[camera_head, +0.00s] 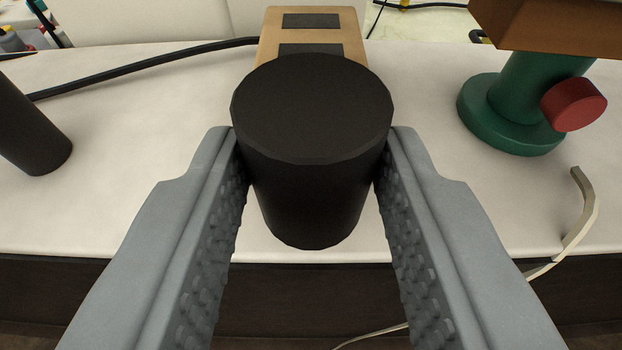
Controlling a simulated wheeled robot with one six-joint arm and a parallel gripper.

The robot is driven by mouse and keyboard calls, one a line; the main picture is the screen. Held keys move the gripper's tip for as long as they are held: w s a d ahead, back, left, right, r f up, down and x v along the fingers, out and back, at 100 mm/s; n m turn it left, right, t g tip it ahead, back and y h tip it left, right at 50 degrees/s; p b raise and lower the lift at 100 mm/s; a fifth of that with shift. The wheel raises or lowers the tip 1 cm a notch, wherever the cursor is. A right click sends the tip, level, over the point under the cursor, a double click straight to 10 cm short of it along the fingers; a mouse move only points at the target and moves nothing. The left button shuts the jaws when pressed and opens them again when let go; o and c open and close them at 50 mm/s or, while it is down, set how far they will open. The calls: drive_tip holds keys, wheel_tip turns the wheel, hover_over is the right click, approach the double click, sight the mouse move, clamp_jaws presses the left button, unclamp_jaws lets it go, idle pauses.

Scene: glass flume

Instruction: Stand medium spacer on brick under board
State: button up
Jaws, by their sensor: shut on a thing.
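My gripper (312,160) is shut on a black cylinder, which looks like the medium spacer (312,150). One grey ridged finger presses on each side of it. The spacer's round flat top faces the camera, and it appears upright above the white-covered table, near its front edge. Whether its base touches anything is unclear. A tan block with dark rectangular patches (311,20) lies directly behind the spacer, which partly hides it; it could be the brick, but I cannot tell. No board over it shows in this view.
A second black cylinder (32,125) stands at the left edge. A black cable (150,70) crosses behind it. At right, a green stand (515,110) with a red knob (573,104) carries a brown block (560,25). A pale strip (580,210) hangs over the table's front edge.

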sight(311, 67)
drive_tip(key=shift+w, duration=3.35)
drive_tip(key=shift+f, duration=0.35)
drive_tip(key=o, duration=1.2)
drive_tip(key=s+r, duration=0.4)
drive_tip(key=s, duration=0.8)
drive_tip(key=s+r+t, duration=0.1)
drive_tip(key=s+r, duration=0.2)
drive_tip(key=s, duration=0.9)
drive_tip(key=s+r, duration=0.4)
drive_tip(key=s, duration=0.9)
drive_tip(key=shift+t, duration=0.9)
drive_tip(key=s, duration=0.6)
drive_tip(key=s+f, duration=0.1)
drive_tip(key=s, duration=0.5)
drive_tip(key=s+f, duration=0.1)
drive_tip(key=s, duration=0.5)
drive_tip(key=shift+s+f, duration=0.25)
drive_tip(key=shift+s, duration=0.1)
